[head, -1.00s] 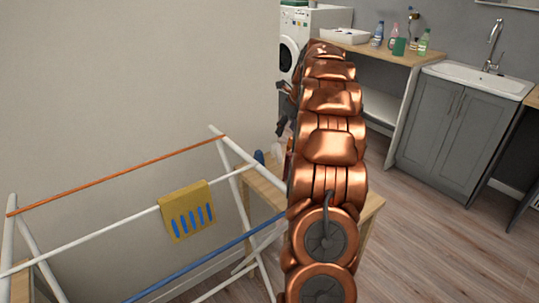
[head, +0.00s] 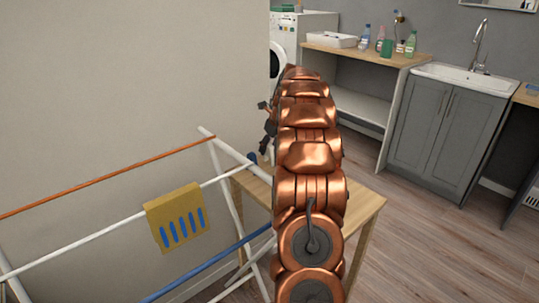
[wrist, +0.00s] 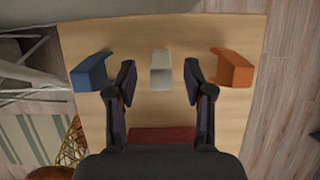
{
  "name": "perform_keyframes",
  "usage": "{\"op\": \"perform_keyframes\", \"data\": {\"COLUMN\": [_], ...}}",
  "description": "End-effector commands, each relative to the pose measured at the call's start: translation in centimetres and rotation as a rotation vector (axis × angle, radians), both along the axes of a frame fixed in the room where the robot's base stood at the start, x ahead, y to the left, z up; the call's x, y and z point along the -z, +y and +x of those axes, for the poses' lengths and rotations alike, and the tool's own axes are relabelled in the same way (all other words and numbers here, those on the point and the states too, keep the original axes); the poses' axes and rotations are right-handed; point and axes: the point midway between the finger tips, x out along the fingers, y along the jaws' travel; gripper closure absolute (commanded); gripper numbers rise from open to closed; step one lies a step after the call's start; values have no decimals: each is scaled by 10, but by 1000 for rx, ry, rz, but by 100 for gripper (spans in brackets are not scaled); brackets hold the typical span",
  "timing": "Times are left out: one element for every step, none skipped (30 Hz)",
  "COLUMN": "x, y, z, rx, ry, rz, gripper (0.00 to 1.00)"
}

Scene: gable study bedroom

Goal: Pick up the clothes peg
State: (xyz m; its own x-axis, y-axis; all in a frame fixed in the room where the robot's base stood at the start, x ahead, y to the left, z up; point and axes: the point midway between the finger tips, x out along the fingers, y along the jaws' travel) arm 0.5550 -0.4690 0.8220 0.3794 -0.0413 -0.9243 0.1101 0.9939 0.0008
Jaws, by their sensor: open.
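In the wrist view my gripper (wrist: 159,80) is open above a wooden table (wrist: 235,110), its dark fingers pointing down at the top. A pale grey-white piece (wrist: 161,72) shows between the fingertips, with no contact visible. A blue piece (wrist: 90,72) is left of the fingers and an orange piece (wrist: 232,68) is right of them. I cannot tell for sure which of these is the clothes peg. In the head view the gripper (head: 265,130) shows only partly beside my arm, which hides most of the tabletop.
A dark red block (wrist: 165,135) lies on the table near my gripper's palm. A white drying rack (head: 220,180) with a yellow cloth (head: 176,216) stands left of the table. A sink cabinet (head: 435,130) is at the back right. The floor at right is clear.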

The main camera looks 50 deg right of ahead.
Motion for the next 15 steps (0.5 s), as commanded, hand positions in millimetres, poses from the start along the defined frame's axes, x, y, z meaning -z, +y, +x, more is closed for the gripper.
{"op": "perform_keyframes", "data": {"x": [8,12,17,20,22,25,26,27,27,27,27,27,27,27,27], "y": [-1,-2,-2,-3,-3,-3,-2,-2,-2,-2,-2,-2,-2,-2,-2], "z": [2,4,6,8,9,10,11,12,12,12,12,12,12,12,12], "rx": [1,1,1,2,2,2,1,1,1,1,1,1,0,0,1], "ry": [1,1,0,-1,-1,-2,-2,-2,-2,-2,-2,-2,-2,-2,-2], "rz": [0,0,-1,-2,-2,-2,-1,-1,-1,-1,-1,-1,-1,-1,-1], "gripper": [48,48,48,48,48,48,48,48,48,48,48,48,48,49,53]}}
